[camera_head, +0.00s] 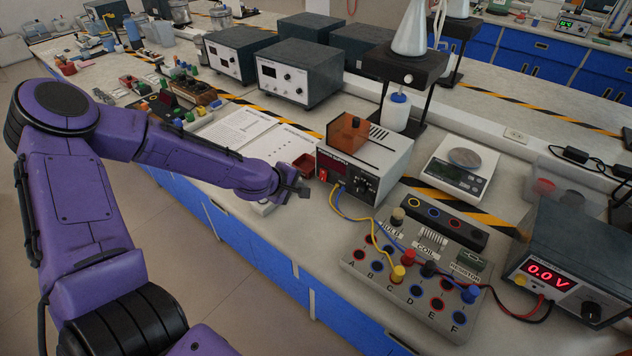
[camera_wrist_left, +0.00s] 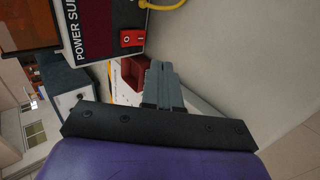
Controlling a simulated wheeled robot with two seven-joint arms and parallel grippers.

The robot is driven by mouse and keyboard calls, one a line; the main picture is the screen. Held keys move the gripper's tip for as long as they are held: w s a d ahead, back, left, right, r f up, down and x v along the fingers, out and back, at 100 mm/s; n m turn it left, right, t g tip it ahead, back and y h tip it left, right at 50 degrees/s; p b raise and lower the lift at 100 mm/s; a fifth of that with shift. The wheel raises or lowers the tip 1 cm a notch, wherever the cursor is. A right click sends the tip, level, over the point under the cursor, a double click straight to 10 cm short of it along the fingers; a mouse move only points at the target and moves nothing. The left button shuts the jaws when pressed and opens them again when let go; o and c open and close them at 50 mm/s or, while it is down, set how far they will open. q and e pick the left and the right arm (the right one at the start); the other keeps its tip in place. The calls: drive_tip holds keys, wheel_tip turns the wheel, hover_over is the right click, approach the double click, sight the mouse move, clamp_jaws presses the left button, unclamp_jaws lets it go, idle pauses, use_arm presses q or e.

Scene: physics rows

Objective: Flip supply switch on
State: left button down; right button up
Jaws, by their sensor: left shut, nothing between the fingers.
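The supply's display looks dark. My left gripper (camera_head: 303,191) is shut and empty, in front of and slightly left of the switch, apart from it. In the left wrist view the closed fingertips (camera_wrist_left: 159,65) lie just below and right of the switch. My right gripper is not in view.
Yellow and blue wires run from the supply to a circuit board (camera_head: 415,285) at the right. A meter (camera_head: 575,270) reads 0.0 V. A small red tray (camera_head: 305,163) and an open booklet (camera_head: 240,130) lie left of the supply. A scale (camera_head: 460,168) stands behind.

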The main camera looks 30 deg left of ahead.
sight(323, 175)
use_arm(q)
drive_tip(key=b+x, duration=0.1)
drive_tip(key=x, duration=0.4)
drive_tip(key=shift+f, duration=0.35)
drive_tip(key=w, duration=0.2)
drive_tip(key=shift+w+d+r, duration=0.15)
drive_tip(key=shift+w, duration=0.2)
drive_tip(key=shift+w+d+p, duration=0.1)
drive_tip(key=shift+w+p, duration=0.2)
drive_tip(key=shift+w, duration=0.25)
